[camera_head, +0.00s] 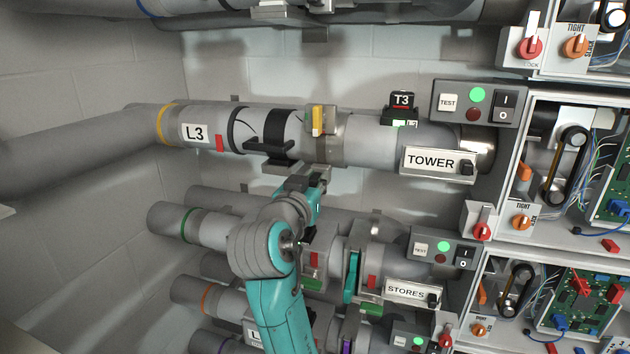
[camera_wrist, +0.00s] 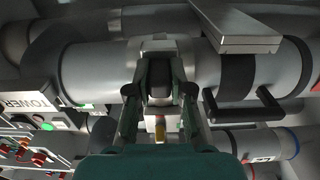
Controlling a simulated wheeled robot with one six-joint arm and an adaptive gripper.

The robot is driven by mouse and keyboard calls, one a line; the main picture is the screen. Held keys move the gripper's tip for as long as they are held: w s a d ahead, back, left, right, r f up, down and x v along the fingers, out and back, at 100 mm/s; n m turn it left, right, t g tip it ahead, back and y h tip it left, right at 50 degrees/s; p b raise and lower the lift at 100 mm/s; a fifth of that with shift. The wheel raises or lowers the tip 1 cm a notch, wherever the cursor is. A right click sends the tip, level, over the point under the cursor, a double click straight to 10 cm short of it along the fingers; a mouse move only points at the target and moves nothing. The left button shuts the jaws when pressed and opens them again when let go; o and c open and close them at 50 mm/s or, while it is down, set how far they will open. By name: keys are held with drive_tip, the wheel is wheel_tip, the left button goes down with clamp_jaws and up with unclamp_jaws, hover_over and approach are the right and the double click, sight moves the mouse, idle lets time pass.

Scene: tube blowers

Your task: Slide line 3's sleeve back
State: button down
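Line 3's pipe, with its L3 label (camera_head: 195,132), runs across the upper part of the head view. Its sleeve shows as a section with black bands (camera_head: 279,126) and a black handle (camera_head: 268,147); the handle also shows at right in the wrist view (camera_wrist: 245,109). A grey collar (camera_head: 328,150) with a yellow latch (camera_head: 318,120) lies right of the sleeve. My gripper (camera_wrist: 160,72) is in front of the collar, its dark green fingers apart. A dark part shows between the fingers; I cannot tell whether they touch it. In the head view my arm hides the gripper's tips.
The TOWER sign (camera_head: 431,161) and a control box with a green lamp (camera_head: 477,95) are at right. A grey bracket (camera_wrist: 242,28) projects near the pipe in the wrist view. Lower pipes and the STORES sign (camera_head: 407,291) lie below. Open wall shows behind the pipe.

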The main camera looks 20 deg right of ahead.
drive_tip(key=shift+s+d, duration=0.8)
drive_tip(key=shift+d, duration=0.3)
drive_tip(key=shift+s+d, duration=0.75)
drive_tip(key=shift+d, duration=0.35)
drive_tip(key=c, duration=1)
unclamp_jaws()
drive_tip(key=shift+d, duration=0.15)
drive_tip(key=shift+c, duration=0.2)
drive_tip(key=v, duration=1.2)
drive_tip(key=shift+f, duration=0.1)
